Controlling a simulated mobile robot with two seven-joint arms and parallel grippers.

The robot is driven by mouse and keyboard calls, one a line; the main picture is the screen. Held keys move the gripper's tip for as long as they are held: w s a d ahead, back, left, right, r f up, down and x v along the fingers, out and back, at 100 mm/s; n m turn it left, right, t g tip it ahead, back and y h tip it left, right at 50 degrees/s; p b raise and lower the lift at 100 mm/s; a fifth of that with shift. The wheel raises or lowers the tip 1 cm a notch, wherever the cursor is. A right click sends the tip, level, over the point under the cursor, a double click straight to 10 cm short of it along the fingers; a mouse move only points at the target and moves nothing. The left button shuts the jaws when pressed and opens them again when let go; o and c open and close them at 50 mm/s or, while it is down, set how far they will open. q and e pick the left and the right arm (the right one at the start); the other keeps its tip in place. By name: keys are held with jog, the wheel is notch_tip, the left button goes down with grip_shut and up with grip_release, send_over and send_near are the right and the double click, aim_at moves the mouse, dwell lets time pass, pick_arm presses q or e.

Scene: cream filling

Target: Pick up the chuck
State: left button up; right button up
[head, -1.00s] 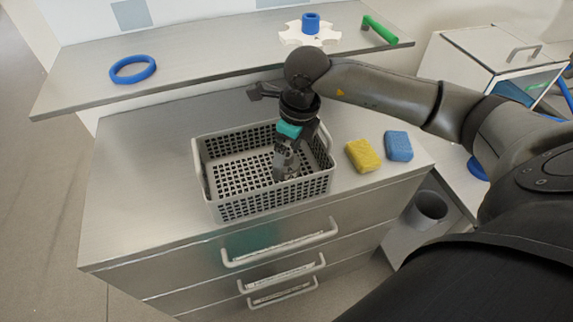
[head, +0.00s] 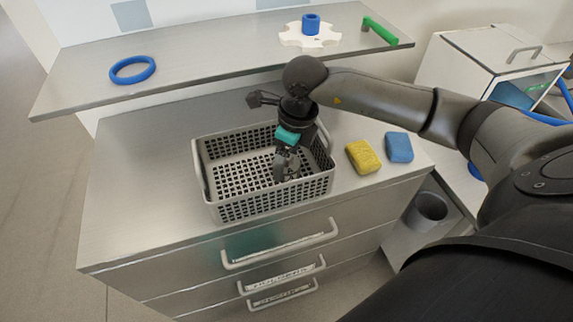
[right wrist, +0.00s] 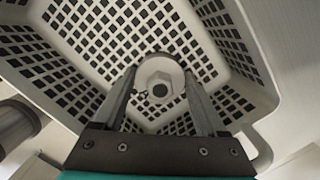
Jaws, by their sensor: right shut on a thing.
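The grey metal chuck (right wrist: 160,76) is between the two fingers of my right gripper (right wrist: 158,88) in the right wrist view, with a dark round hole at its centre. In the head view the right gripper (head: 286,170) points down inside the grey basket (head: 229,213), in its right half, shut on the chuck. The chuck is small and mostly hidden by the fingers there. I cannot tell whether it is clear of the basket floor. My left gripper is not in view.
A yellow sponge (head: 362,157) and a blue sponge (head: 399,147) lie right of the basket on the metal counter (head: 135,200). The shelf (head: 215,58) behind holds a blue ring (head: 133,77), a white notched piece with a blue cylinder (head: 311,24), and a green handle (head: 379,30).

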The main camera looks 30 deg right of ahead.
grip_shut()
jog(key=shift+r, duration=0.1)
